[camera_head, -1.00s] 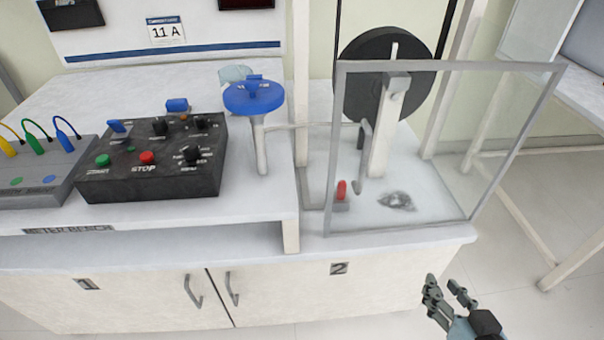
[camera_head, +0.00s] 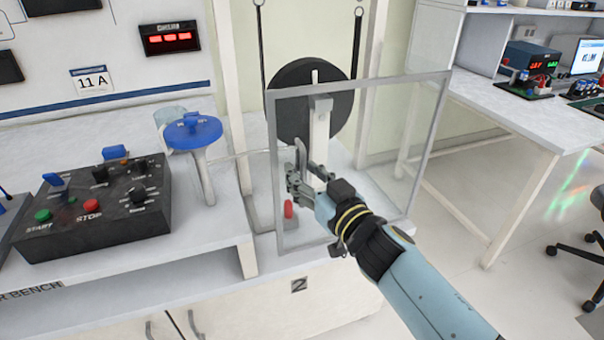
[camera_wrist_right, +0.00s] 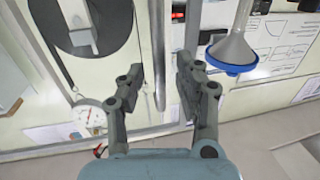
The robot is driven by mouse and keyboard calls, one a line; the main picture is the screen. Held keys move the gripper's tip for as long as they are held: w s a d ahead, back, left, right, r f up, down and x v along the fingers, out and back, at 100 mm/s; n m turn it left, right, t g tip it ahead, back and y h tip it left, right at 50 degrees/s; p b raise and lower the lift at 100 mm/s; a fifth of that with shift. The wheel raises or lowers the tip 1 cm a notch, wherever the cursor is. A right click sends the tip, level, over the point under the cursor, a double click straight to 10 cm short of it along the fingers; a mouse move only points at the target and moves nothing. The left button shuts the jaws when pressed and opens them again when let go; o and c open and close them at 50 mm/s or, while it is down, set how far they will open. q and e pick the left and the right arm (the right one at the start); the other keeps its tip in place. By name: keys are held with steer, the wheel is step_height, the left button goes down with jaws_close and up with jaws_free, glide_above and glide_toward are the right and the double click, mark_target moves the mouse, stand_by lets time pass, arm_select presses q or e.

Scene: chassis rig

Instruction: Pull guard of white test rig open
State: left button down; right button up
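The guard (camera_head: 385,83) is a clear panel in a grey frame in front of the black wheel (camera_head: 290,100). It looks shut, though its hinge is not clear to me. My right gripper (camera_head: 299,172) is at the guard's left side in the head view and covers its handle there. In the right wrist view the grey bar handle (camera_wrist_right: 158,50) stands between the two fingers of my right gripper (camera_wrist_right: 157,78). The fingers are apart, with gaps to the bar. My left gripper is not in view.
A black control box (camera_head: 95,210) and a blue-topped stand (camera_head: 193,132) are left of the guard. A red piece (camera_head: 288,208) sits low behind the panel's left side. Another table (camera_head: 490,115) stands at right, with open floor before it.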

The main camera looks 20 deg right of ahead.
steer(key=shift+w+a, duration=0.15)
steer(key=shift+w, duration=0.3)
steer(key=shift+c, duration=1.5)
jaws_close()
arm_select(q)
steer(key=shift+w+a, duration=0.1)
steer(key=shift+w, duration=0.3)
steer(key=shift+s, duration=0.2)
